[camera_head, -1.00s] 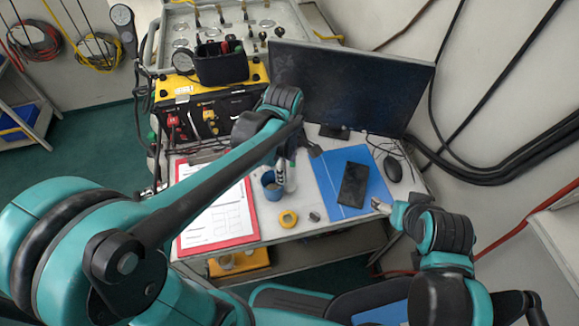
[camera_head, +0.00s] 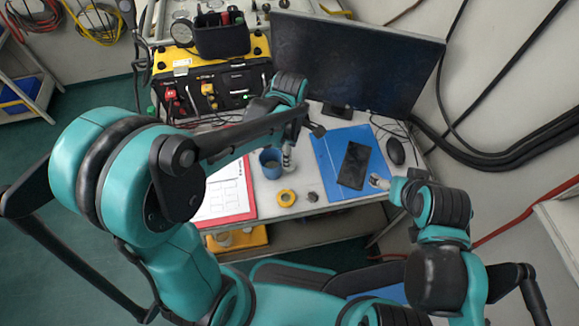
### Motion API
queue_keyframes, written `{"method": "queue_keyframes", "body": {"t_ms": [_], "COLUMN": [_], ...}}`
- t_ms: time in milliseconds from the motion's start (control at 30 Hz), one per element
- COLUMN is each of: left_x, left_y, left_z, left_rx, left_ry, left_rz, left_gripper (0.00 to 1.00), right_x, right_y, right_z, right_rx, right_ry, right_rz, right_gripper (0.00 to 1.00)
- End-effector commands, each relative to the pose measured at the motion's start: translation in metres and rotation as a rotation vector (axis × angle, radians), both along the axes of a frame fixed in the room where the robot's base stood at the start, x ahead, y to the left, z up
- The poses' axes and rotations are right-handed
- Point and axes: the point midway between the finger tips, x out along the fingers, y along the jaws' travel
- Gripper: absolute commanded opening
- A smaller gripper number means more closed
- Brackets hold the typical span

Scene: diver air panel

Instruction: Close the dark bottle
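I cannot make out a dark bottle for certain; my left arm and gripper hide part of the desk. A small dark round piece (camera_head: 313,197), perhaps a cap, lies on the desk's front part, right of a yellow ring (camera_head: 287,198). My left gripper (camera_head: 289,163) points down right beside a blue cup (camera_head: 270,166); its fingers are too small and partly covered to read. My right gripper (camera_head: 378,182) is low over the right part of a blue folder (camera_head: 324,158), close to a dark flat phone-like object (camera_head: 355,165). Its fingertips are too small to read.
A dark monitor (camera_head: 350,62) stands behind the folder. A mouse (camera_head: 396,151) lies at the right. A red clipboard (camera_head: 247,190) with paper lies at the left under my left arm. A yellow-black panel box (camera_head: 215,90) stands at the back left.

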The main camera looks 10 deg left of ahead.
Motion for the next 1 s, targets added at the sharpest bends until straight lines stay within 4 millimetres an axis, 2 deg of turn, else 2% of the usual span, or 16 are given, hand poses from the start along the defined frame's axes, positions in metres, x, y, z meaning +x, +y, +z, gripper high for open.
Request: {"method": "queue_keyframes", "body": {"t_ms": [367, 700, 833, 1000], "left_x": [0.0, 0.0, 0.0, 0.0], "left_y": [0.0, 0.0, 0.0, 0.0], "left_z": [-0.005, -0.055, -0.063, -0.063], "left_rx": [0.0, 0.0, 0.0, 0.0], "left_ry": [0.0, 0.0, 0.0, 0.0], "left_rz": [0.0, 0.0, 0.0, 0.0], "left_gripper": [0.56, 0.56, 0.56, 0.56], "right_x": [0.0, 0.0, 0.0, 0.0], "right_y": [0.0, 0.0, 0.0, 0.0], "right_z": [-0.001, -0.021, -0.023, -0.023], "right_rx": [0.0, 0.0, 0.0, 0.0], "right_ry": [0.0, 0.0, 0.0, 0.0], "right_rz": [0.0, 0.0, 0.0, 0.0], "right_gripper": [0.77, 0.77, 0.77, 0.77]}}
